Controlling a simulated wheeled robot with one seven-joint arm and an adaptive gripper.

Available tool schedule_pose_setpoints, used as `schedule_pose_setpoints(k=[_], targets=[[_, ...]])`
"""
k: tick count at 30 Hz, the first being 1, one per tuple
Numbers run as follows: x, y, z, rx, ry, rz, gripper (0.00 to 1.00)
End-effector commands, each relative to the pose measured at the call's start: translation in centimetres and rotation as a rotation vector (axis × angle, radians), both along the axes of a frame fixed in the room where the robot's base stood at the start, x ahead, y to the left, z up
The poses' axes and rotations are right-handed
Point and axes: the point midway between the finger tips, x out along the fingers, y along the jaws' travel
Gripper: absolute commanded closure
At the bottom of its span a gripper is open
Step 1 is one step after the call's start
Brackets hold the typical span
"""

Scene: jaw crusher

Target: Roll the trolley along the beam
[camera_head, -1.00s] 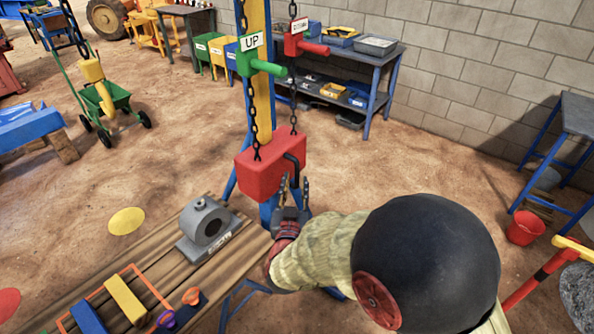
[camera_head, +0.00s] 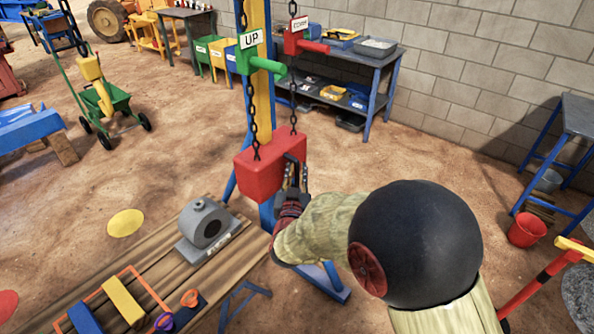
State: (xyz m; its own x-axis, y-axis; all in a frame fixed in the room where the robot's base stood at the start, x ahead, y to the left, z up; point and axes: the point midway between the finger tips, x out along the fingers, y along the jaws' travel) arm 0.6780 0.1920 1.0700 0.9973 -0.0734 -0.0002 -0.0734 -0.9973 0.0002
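A red block (camera_head: 262,172) hangs from two dark chains in front of the yellow post (camera_head: 262,105). It has a dark handle on its right end, now largely hidden behind my fingers. My gripper (camera_head: 295,173) is at that right end, fingers pointing up and standing apart on either side of the handle. I cannot tell whether they touch it. Above, a green handle marked UP (camera_head: 250,58) and a red handle with a second sign (camera_head: 300,42) hang on the chains. No overhead beam shows, and I cannot tell whether the red block is the trolley.
A wooden bench (camera_head: 160,250) with a grey bearing block (camera_head: 207,228) lies below left. A blue stand foot (camera_head: 325,283) is under my arm. A blue table (camera_head: 380,75) with bins stands behind. A red bucket (camera_head: 527,230) sits at right.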

Motion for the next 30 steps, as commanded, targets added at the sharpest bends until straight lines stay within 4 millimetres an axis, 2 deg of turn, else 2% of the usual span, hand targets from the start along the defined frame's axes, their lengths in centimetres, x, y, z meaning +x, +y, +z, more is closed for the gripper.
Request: schedule_pose_setpoints(k=[8, 30], targets=[[-0.01, 0.01, 0.0, 0.0, 0.0, 0.0, 1.0], [-0.03, 0.03, 0.0, 0.0, 0.0, 0.0, 1.0]])
